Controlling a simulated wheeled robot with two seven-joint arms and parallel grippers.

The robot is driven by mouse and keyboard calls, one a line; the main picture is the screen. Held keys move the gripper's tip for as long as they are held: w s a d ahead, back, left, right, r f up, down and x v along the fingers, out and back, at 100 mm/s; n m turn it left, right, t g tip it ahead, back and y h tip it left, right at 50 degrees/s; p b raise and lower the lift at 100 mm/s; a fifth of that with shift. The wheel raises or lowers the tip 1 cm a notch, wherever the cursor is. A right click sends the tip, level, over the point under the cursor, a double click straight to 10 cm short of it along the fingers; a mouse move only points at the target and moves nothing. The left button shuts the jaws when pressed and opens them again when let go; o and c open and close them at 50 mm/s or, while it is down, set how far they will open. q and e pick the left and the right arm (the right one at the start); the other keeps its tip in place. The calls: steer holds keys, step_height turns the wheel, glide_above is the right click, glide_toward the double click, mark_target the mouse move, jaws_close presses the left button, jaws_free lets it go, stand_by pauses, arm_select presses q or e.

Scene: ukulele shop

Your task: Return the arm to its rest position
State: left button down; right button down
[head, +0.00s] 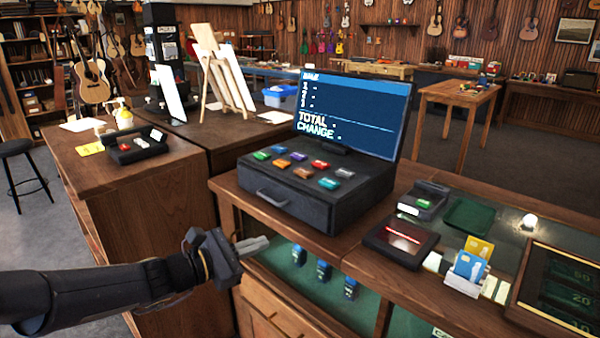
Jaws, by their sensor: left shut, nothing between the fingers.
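My left arm comes in from the lower left, stretched out roughly level. My left gripper (253,246) is shut and empty, in front of the counter's front face. It appears below the cash register (310,210), a dark box with coloured keys on top and a drawer handle on its front. The fingers look close to the counter's front edge; I cannot tell whether they touch it. My right gripper is not in view.
The register screen (352,112) reads TOTAL and CHANGE. On the counter to the right are a dark scanner pad (401,241), a green tray (468,217) and cards (470,265). A stool (22,170) stands left. Open floor lies between the left counter and stool.

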arm_select(q)
steer(key=s+d+r+m+g+y+p, duration=0.15)
steer(key=s+m+g, duration=0.35)
steer(key=s+m, duration=0.95)
steer(key=s+a+f+m+y+p, duration=0.1)
steer(key=s+a+f+m+y, duration=0.1)
steer(key=s, duration=0.5)
steer(key=s+a+f+m+y, duration=0.3)
steer(key=s+a+m+y, duration=0.1)
steer(key=s, duration=0.4)
steer(key=shift+s+a+f+g+y+p, duration=0.15)
steer(key=shift+a+f+g+y+p, duration=0.2)
steer(key=shift+a+y, duration=0.55)
steer(key=shift+a, duration=0.15)
